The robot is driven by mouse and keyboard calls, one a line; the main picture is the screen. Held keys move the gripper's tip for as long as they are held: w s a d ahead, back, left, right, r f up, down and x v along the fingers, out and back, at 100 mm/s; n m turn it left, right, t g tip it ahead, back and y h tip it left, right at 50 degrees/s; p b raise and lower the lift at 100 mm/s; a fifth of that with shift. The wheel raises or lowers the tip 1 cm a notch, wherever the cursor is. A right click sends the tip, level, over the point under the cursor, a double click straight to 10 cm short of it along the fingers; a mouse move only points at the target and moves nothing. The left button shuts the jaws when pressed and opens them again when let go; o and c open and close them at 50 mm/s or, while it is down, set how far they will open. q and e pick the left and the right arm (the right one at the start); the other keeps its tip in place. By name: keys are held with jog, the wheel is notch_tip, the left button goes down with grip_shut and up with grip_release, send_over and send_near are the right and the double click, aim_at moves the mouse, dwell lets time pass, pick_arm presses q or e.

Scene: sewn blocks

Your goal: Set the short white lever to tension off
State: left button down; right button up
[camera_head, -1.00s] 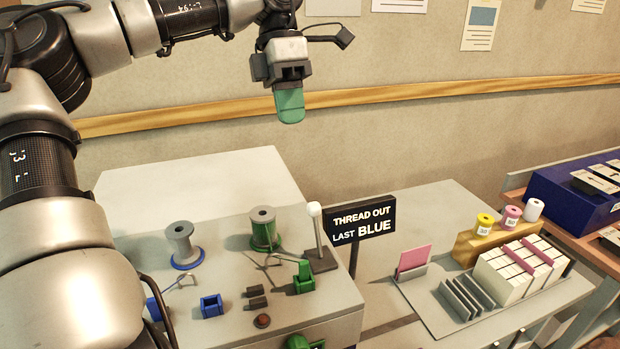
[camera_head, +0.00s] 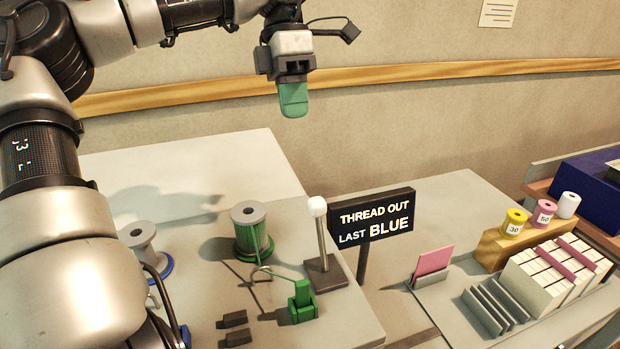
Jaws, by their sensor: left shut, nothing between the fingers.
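The short lever (camera_head: 322,240) has a grey stem and a white knob on top. It stands nearly upright on a dark base (camera_head: 326,272) at the right side of the machine top (camera_head: 190,200). My left gripper (camera_head: 293,108) has green fingers, shut and empty, pointing down. In the picture it hangs above and slightly left of the white knob, clearly apart from it. I see no label marking the lever's positions. My right gripper is not in view.
A sign (camera_head: 373,218) reading "THREAD OUT LAST BLUE" stands just right of the lever. A green spool (camera_head: 250,232) and a green block (camera_head: 302,302) are close on its left. A grey spool (camera_head: 142,248) is partly behind my arm. A tray (camera_head: 455,290) lies right.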

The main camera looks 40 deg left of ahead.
pick_arm(q)
jog(key=s+d+f+p, duration=0.3)
jog(key=d+f, duration=0.3)
jog(key=f, duration=0.3)
jog(key=shift+d+p, duration=0.25)
jog(key=shift+p, duration=0.6)
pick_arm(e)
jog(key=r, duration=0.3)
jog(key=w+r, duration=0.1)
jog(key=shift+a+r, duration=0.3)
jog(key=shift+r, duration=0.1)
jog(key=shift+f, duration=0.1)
